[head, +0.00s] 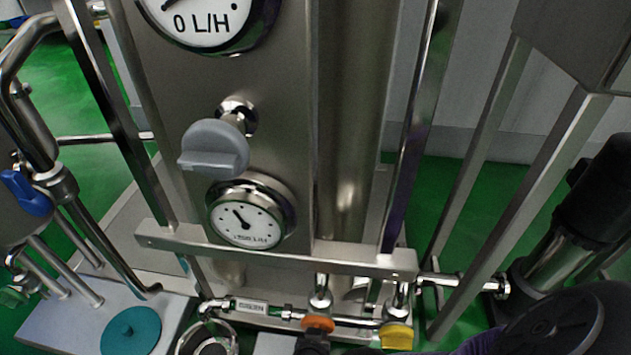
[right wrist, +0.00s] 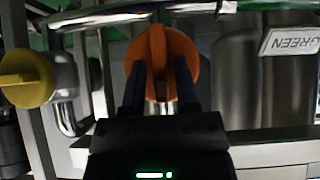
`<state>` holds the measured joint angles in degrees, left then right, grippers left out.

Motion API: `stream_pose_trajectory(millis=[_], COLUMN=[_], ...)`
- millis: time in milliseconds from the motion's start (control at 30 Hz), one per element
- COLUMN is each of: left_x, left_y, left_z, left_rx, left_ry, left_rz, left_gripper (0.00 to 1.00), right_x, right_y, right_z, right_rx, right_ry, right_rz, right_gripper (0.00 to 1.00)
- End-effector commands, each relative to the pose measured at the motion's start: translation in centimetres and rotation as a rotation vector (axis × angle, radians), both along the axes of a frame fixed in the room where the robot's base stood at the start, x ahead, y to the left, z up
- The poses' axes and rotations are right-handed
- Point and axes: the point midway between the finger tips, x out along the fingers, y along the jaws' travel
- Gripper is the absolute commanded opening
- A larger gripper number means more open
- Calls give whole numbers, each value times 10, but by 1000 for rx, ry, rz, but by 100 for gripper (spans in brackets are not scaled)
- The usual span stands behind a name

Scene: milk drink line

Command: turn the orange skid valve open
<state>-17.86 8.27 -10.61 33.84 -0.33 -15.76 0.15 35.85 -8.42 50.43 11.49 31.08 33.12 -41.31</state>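The orange skid valve (head: 318,323) is on the low pipe run at the front of the skid, near the bottom of the head view. In the right wrist view its round orange knob (right wrist: 158,50) has a raised ridge standing upright in the picture. My right gripper (right wrist: 160,66) is at the knob, with one dark finger on each side of the ridge. Its fingers are apart, with gaps showing beside the ridge, so it looks open around it. In the head view only a dark part of this gripper shows below the valve. My left gripper is not in view.
A yellow valve (head: 397,336) sits just right of the orange one. A label plate (right wrist: 290,40) reads "GREEN". A blue-handled valve (head: 27,193) is at far left.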

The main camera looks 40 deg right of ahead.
Motion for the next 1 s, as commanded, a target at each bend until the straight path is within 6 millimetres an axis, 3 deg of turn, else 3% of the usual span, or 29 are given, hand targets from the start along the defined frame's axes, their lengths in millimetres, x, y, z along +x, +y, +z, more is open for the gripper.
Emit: stream_pose_trajectory(millis=[333, 700, 1000], left_x=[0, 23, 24], left_y=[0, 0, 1], left_z=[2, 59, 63], left_rx=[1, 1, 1], left_ry=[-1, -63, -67], left_rz=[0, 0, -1], left_gripper=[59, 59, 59], right_x=[-1, -36, -45], right_y=[2, 46, 55], right_z=[1, 66, 69], right_rx=[4, 5, 3], right_ry=[1, -4, 1], right_rz=[1, 1, 1], right_gripper=[54, 54, 54])
